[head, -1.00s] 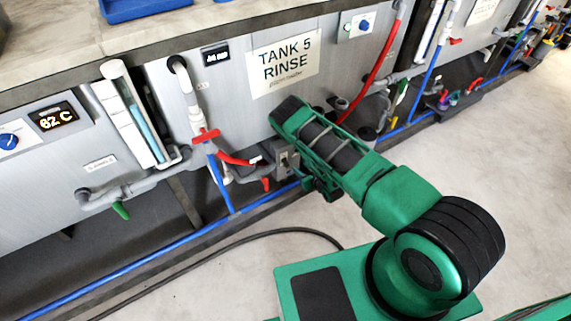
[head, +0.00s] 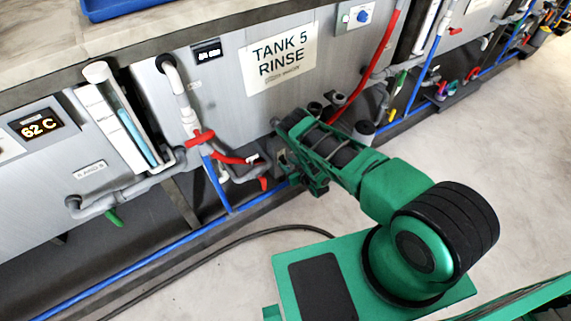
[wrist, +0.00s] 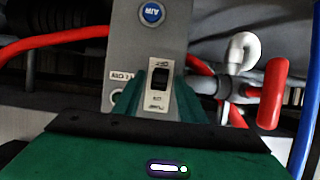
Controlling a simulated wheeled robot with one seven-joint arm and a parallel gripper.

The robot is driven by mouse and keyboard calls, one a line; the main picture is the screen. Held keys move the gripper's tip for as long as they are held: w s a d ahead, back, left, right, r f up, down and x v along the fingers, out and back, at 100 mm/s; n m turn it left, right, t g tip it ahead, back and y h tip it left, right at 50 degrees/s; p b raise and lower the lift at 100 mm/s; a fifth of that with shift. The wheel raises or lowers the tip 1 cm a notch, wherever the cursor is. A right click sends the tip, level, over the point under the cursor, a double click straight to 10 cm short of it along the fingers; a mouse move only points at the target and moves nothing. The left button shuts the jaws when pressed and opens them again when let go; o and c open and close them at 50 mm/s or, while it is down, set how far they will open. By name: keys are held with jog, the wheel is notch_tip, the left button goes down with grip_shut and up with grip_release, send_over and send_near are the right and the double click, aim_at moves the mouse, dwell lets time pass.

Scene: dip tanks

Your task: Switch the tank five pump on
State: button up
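The pump switch (wrist: 160,79) is a black rocker on a pale labelled plate, on a grey box (wrist: 172,40) that fills the middle of the wrist view. The lettering looks upside down there, and I cannot tell the rocker's position. My gripper (wrist: 160,102) has its two green fingers apart, one on each side of the switch plate, with nothing held between them. Contact with the box cannot be judged. In the head view the box is mostly hidden by my green arm, low under the "TANK 5 RINSE" sign (head: 278,60).
A red valve handle (wrist: 271,94) and white elbow (wrist: 241,50) lie close beside the switch box in the wrist view. A red hose (wrist: 55,42) and a blue pipe (wrist: 308,115) run nearby. The floor (head: 470,140) to the right is clear.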

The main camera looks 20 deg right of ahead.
jog(key=shift+x, duration=0.9)
grip_shut()
